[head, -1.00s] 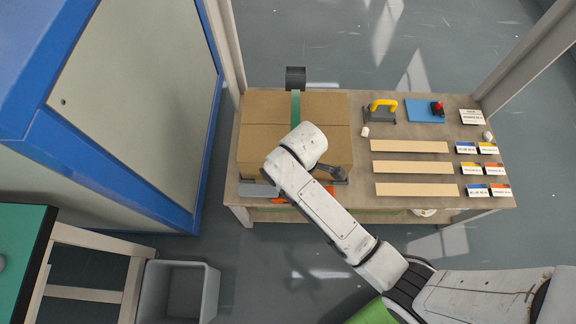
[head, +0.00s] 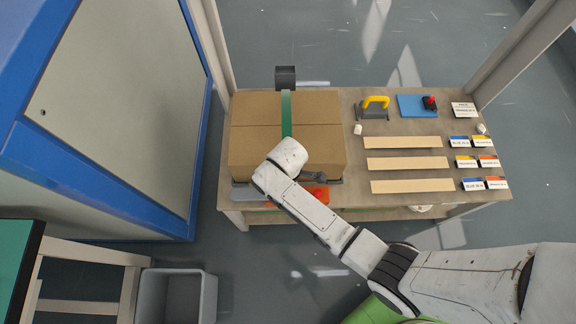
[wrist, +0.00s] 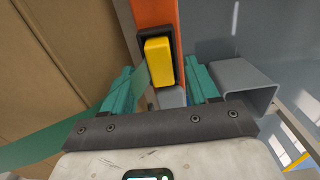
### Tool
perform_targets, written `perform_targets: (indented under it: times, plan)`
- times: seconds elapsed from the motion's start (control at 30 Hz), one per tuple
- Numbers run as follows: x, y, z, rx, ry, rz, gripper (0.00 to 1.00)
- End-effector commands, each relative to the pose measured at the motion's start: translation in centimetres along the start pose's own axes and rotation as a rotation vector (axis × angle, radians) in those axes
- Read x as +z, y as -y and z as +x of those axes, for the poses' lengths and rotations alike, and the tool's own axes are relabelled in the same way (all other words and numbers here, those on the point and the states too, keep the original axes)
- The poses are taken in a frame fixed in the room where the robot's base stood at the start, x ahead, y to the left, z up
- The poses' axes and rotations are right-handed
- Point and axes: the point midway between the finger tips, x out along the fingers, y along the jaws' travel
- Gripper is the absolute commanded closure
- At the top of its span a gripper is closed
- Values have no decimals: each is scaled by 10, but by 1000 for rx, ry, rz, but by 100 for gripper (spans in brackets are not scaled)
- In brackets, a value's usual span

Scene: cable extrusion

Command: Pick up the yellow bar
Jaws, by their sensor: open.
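In the wrist view a yellow bar (wrist: 158,62) sits in a black frame on an orange piece. My gripper (wrist: 160,68) is open, with one teal finger on each side of the bar. A gap shows on both sides, and I cannot tell how deep the bar is between the fingers. In the head view the orange piece (head: 316,197) lies at the table's front edge, partly under my arm, and the yellow bar is hidden there. A separate yellow handle (head: 377,100) stands on a grey stand at the back.
A cardboard box (head: 255,140) with a green strap (head: 287,110) stands close beside my gripper. A grey channel (wrist: 243,82) is right of the fingers in the wrist view. Wooden strips (head: 408,163) and label cards lie on the table's right. A grey bin (head: 177,298) stands on the floor.

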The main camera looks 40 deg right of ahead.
Motion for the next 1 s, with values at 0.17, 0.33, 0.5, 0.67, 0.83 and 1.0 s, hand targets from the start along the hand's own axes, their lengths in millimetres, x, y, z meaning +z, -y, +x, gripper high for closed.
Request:
perform_targets:
  times: [0.17,0.33,0.5,0.67,0.83,1.0]
  plan:
    - [1,0,15,0,0,0,40]
    - [1,0,15,0,0,1,40]
    - [1,0,15,0,0,1,52]
    - [1,0,15,0,0,1,67]
    - [1,0,15,0,0,1,84]
    - [1,0,15,0,0,1,100]
